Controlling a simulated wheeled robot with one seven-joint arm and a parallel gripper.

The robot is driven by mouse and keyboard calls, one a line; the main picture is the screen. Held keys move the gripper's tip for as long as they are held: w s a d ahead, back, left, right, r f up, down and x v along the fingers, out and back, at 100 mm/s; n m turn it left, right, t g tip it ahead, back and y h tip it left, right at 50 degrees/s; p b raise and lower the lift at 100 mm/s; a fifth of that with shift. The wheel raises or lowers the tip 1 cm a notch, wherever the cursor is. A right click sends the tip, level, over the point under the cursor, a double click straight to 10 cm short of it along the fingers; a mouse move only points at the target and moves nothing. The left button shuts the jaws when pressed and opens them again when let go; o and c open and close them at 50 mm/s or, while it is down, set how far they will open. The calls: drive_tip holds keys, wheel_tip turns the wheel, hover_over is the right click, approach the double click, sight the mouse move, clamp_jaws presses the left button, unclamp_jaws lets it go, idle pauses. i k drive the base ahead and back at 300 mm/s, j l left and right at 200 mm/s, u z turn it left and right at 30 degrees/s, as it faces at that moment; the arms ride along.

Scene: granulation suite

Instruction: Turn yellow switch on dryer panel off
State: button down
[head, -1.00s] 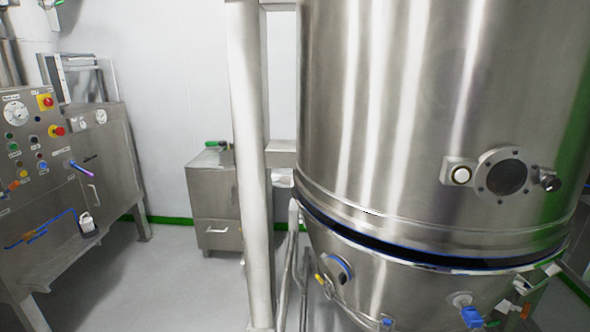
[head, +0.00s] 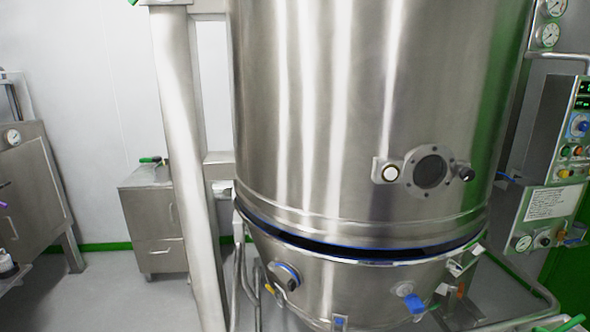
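A control panel (head: 566,170) stands at the right edge in the head view, beside a large steel vessel (head: 340,120). The panel is cut off by the picture's edge. It carries dark displays with green digits, a blue knob (head: 583,126) and a row of small coloured controls below it. One control (head: 565,151) in that row looks yellow or orange. It is too small to tell whether it is a switch or how it is set. My gripper is not in view.
A steel cabinet (head: 155,225) and a thick column (head: 187,170) stand left of the vessel. A steel console (head: 33,190) is at the far left. Pipes (head: 520,285) run low at the right, below the panel. Grey floor (head: 100,295) is clear at lower left.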

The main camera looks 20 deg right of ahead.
sight(563, 173)
drive_tip(key=z, duration=1.9)
drive_tip(key=i+l, duration=0.25)
drive_tip(key=i, duration=0.25)
drive_tip(key=i+l+z, duration=0.1)
drive_tip(key=i+l, duration=0.2)
drive_tip(key=i, duration=0.15)
drive_tip(key=i+l, duration=0.2)
drive_tip(key=i, duration=0.3)
drive_tip(key=i+l+z, duration=0.15)
drive_tip(key=i, duration=0.35)
drive_tip(key=i+l, duration=0.25)
drive_tip(key=i, duration=0.25)
